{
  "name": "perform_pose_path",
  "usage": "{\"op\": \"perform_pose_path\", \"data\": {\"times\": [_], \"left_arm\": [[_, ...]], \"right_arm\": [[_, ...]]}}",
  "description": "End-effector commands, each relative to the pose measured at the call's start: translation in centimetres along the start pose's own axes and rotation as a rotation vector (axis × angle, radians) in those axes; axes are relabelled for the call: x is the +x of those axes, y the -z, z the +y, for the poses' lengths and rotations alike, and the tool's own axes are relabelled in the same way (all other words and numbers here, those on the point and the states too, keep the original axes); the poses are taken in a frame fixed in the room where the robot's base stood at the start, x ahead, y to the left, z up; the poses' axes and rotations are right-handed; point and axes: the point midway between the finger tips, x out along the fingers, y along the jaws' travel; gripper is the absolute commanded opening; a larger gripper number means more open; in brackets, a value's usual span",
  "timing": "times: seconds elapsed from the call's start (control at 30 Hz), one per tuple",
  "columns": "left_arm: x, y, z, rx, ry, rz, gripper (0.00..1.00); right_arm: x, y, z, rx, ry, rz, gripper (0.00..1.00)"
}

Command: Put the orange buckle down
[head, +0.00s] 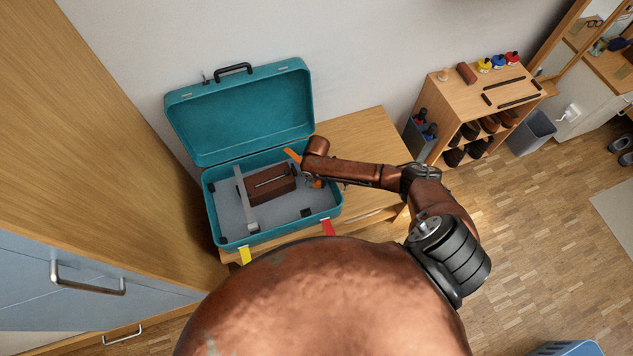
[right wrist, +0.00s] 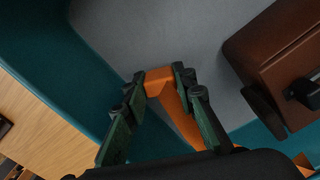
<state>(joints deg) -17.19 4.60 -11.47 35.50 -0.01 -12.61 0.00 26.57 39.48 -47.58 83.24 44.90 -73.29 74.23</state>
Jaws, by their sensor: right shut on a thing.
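The orange buckle (right wrist: 160,84) is between the dark green fingertips of my right gripper (right wrist: 160,82), which is shut on it. In the right wrist view, its long part runs down to the right and passes partly behind the gripper. In the head view, one end of the orange buckle (head: 292,155) shows at the left of my wrist, and my right gripper (head: 311,178) is mostly hidden by my arm. The gripper is over the right inner side of the open teal suitcase (head: 216,214). I cannot tell whether the buckle touches the grey lining. My left gripper is out of view.
A brown box (head: 270,190) with a dark handle lies in the suitcase, beside a pale grey bar (head: 246,199). A yellow tag (head: 245,255) and a red tag (head: 328,228) hang at the front rim. The wooden table (head: 372,134) has bare room behind my arm.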

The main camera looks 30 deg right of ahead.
Motion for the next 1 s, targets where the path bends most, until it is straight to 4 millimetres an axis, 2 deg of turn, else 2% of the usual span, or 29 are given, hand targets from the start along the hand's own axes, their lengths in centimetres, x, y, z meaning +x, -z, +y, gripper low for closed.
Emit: {"op": "perform_pose_path", "data": {"times": [0.1, 0.13, 0.37, 0.63, 0.77, 0.87, 1.0], "left_arm": [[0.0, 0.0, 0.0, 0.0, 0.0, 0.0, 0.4], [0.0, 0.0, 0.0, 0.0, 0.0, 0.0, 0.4], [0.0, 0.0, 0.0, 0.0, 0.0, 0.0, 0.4], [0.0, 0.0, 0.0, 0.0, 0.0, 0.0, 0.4], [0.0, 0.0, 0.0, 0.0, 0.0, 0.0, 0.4], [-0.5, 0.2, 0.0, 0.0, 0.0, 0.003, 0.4], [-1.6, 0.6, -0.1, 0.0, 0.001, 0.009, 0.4]], "right_arm": [[0.1, 0.0, 0.0, 0.0, 0.0, 0.0, 0.0], [0.1, 0.0, 0.0, 0.0, 0.0, 0.0, 0.26], [0.1, 0.0, 0.0, -0.001, 0.0, 0.0, 0.42], [0.0, 0.0, 0.0, -0.001, 0.0, 0.0, 0.42], [-0.8, 0.1, -0.1, -0.003, 0.001, 0.001, 0.42], [-2.5, 0.0, -0.1, -0.002, 0.003, 0.001, 0.42], [-5.7, 0.0, -0.1, -0.001, 0.003, 0.001, 0.42]]}}
